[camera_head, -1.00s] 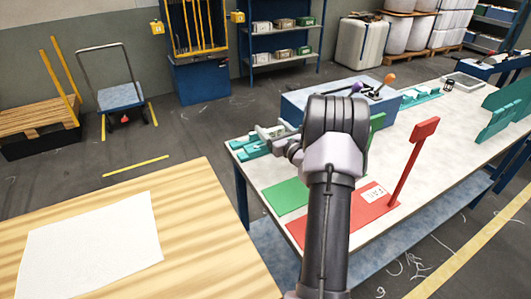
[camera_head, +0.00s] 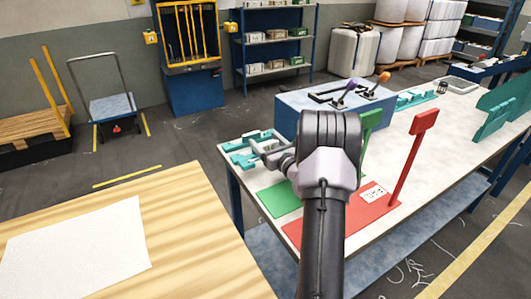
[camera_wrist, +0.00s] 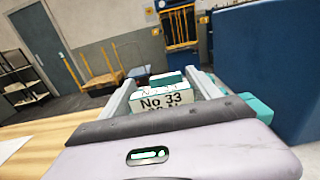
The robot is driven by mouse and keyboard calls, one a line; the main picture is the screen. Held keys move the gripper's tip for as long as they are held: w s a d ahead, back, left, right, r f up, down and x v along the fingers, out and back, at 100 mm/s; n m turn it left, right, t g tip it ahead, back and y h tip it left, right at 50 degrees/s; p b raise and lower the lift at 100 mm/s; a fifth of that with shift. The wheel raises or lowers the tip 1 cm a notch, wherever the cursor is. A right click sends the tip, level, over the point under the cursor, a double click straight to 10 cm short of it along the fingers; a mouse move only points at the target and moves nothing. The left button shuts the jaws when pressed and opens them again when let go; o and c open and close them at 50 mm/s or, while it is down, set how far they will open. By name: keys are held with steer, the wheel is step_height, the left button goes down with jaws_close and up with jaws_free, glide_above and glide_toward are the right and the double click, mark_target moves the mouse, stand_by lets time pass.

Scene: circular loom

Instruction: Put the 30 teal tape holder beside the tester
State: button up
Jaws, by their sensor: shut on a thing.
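My gripper (camera_wrist: 163,84) is shut on a block with a white label reading "No 33" (camera_wrist: 166,100) and a teal part (camera_wrist: 167,79) behind it. A second label line is cut off by my gripper's body. In the head view my gripper (camera_head: 272,153) is over the near left end of the white-topped bench, beside teal parts (camera_head: 243,160); the held block is hard to tell apart there. A blue box with purple- and orange-knobbed levers (camera_head: 300,112), perhaps the tester, stands on the bench behind my arm.
A green mat (camera_head: 278,199) and a red mat (camera_head: 345,222) with a red upright sign (camera_head: 424,121) lie on the bench. More teal fixtures (camera_head: 415,98) are farther back. A wooden table (camera_head: 190,245) with a white sheet (camera_head: 80,250) is at the left.

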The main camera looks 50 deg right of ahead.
mark_target(266, 149)
steer(key=f+b, duration=0.1)
steer(key=f, duration=0.1)
steer(key=f+b, duration=0.1)
steer(key=shift+w+d+f+b, duration=0.25)
steer(key=shift+w+f+b, duration=0.1)
steer(key=shift+f, duration=0.05)
steer(key=shift+s+a+r, duration=0.1)
steer(key=shift+s, duration=0.05)
steer(key=shift+a+f, duration=0.15)
steer(key=shift+f, duration=0.35)
steer(key=o, duration=1.6)
steer(key=shift+c, duration=0.2)
